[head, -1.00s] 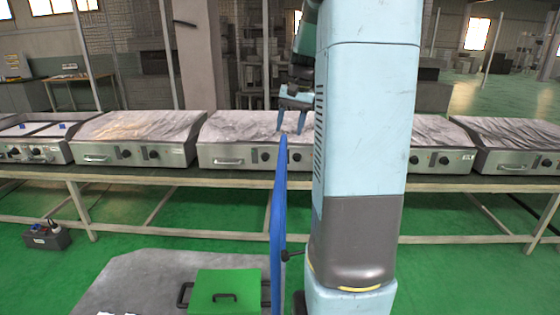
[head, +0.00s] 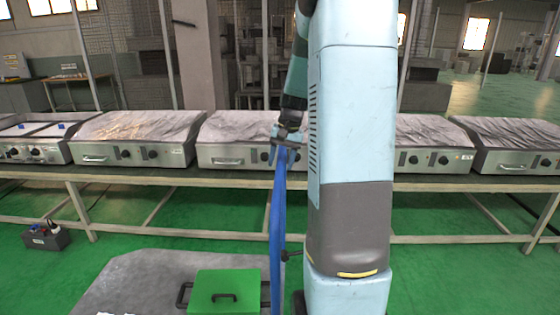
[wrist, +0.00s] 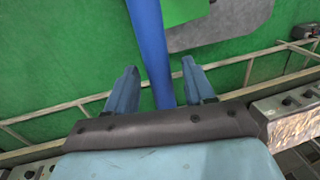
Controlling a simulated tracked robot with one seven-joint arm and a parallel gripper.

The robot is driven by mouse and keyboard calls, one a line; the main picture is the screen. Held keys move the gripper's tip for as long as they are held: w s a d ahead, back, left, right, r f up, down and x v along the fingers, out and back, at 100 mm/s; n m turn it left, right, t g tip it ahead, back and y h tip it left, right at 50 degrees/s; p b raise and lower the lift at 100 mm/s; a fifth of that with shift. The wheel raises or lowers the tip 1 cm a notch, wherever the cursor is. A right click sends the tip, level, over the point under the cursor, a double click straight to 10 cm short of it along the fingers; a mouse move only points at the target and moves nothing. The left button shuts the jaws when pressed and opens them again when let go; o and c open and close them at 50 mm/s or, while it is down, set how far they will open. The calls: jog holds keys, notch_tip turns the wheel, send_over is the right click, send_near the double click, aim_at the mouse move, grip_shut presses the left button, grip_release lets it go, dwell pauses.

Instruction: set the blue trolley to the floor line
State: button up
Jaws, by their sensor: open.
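The blue trolley shows as a tall, narrow blue upright (head: 278,215) in the head view, seen nearly edge-on, rising from the bottom edge to the bench front. My gripper (head: 284,150) is at its top end, pointing down. In the wrist view, the blue upright (wrist: 150,45) runs between the two spread fingers of my gripper (wrist: 159,66), with gaps at both sides. The fingers are open around it, and I see no clear contact. The trolley's lower part is out of view or hidden. I cannot make out a floor line.
A green box with black handles (head: 222,291) is by the upright, over a grey slab (head: 125,285) on the green floor. A long bench (head: 130,177) carrying several steel griddles (head: 135,140) crosses behind. A dark toolbox (head: 46,237) sits at left. My arm hides the centre right.

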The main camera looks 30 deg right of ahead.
jog(key=shift+c, duration=0.2)
grip_shut()
dwell(0.3)
